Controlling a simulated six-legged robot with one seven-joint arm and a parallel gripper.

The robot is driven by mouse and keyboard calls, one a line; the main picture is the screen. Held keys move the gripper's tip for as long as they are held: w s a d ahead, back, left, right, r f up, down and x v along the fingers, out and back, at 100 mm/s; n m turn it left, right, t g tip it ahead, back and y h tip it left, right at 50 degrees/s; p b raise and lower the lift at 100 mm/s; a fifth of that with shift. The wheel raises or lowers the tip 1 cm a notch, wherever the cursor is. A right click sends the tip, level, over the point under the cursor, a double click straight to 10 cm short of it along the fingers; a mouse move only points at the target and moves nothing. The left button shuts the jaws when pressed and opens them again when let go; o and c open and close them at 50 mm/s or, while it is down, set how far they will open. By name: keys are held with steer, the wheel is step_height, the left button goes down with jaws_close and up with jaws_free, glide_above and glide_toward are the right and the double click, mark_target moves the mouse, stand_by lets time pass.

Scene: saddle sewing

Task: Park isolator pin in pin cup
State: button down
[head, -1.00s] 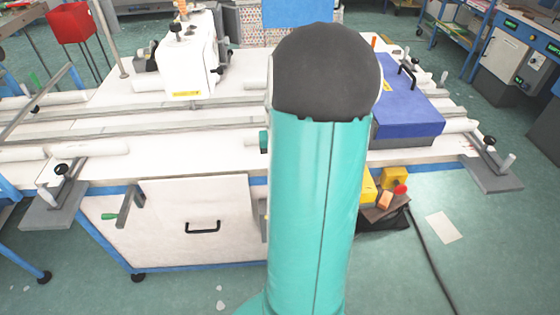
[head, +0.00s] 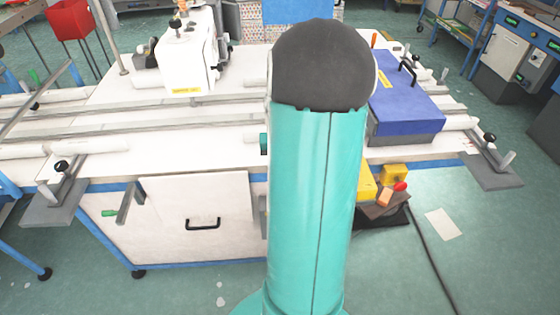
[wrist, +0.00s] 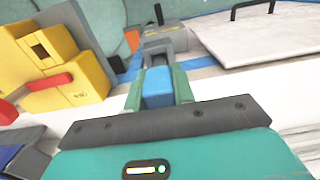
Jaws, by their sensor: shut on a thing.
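My gripper (wrist: 157,88) is in the wrist view, its two green fingers shut on a blue block-like piece, which I take to be the isolator pin (wrist: 156,86). Only its blue end shows; the rest is hidden between and beyond the fingers. A grey bracket-like part (wrist: 163,42) is just beyond the fingertips; I cannot tell whether they touch. I cannot pick out the pin cup for certain in either view. In the head view my own arm hides the gripper and the pin.
Yellow boxes with a red lever (wrist: 70,62) stand left of the fingers; they also show in the head view (head: 393,173). A white drawer front (head: 200,215) with a black handle is beside my arm. A blue case (head: 405,100) lies on the white table (head: 230,140).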

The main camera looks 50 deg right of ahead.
steer(key=shift+f, duration=1)
steer(key=c, duration=1.1)
jaws_free()
step_height(320, 180, up, 14)
steer(key=shift+f, duration=0.1)
